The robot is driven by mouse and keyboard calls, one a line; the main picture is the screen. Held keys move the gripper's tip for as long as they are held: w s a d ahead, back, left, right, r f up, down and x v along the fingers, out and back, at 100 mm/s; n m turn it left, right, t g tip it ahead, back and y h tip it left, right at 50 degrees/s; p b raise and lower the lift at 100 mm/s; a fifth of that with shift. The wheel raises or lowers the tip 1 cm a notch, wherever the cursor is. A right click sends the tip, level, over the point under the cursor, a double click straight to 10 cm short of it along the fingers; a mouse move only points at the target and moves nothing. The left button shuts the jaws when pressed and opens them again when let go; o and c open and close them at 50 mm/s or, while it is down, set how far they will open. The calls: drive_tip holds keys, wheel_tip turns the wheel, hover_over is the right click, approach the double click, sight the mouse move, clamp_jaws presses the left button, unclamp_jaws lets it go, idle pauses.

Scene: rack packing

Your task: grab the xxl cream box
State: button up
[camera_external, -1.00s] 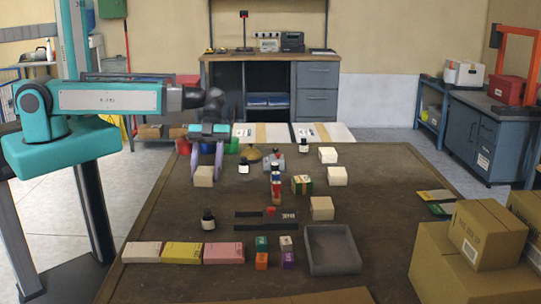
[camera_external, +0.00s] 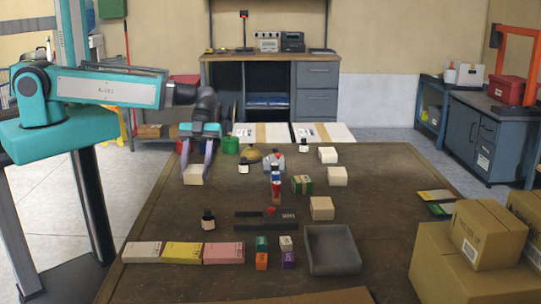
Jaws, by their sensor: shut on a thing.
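My gripper (camera_external: 197,170) is at the far left of the brown table, pointing down. Its two purple-grey fingers are shut on a cream box (camera_external: 193,175), one at each side. I cannot tell whether the box touches the table or is slightly raised. Three similar cream boxes stand on the right half of the table: one at the back (camera_external: 328,155), one in the middle (camera_external: 337,176) and one farther forward (camera_external: 322,208). No size label is readable on any of them.
A dark bottle (camera_external: 208,219) stands in front of the held box. A green cylinder (camera_external: 230,145) is behind my gripper to the right. White, yellow and pink boxes (camera_external: 182,252) line the front left; a grey tray (camera_external: 352,268) lies right of them. The table's left edge is close.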

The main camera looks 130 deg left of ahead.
drive_tip(key=shift+s+d+r+p, duration=0.3)
drive_tip(key=shift+s+d+p, duration=0.2)
drive_tip(key=shift+p, duration=2.7)
drive_tip(key=shift+s+d+f+p, duration=0.2)
drive_tip(key=shift+s+p, duration=0.1)
drive_tip(key=shift+p, duration=0.55)
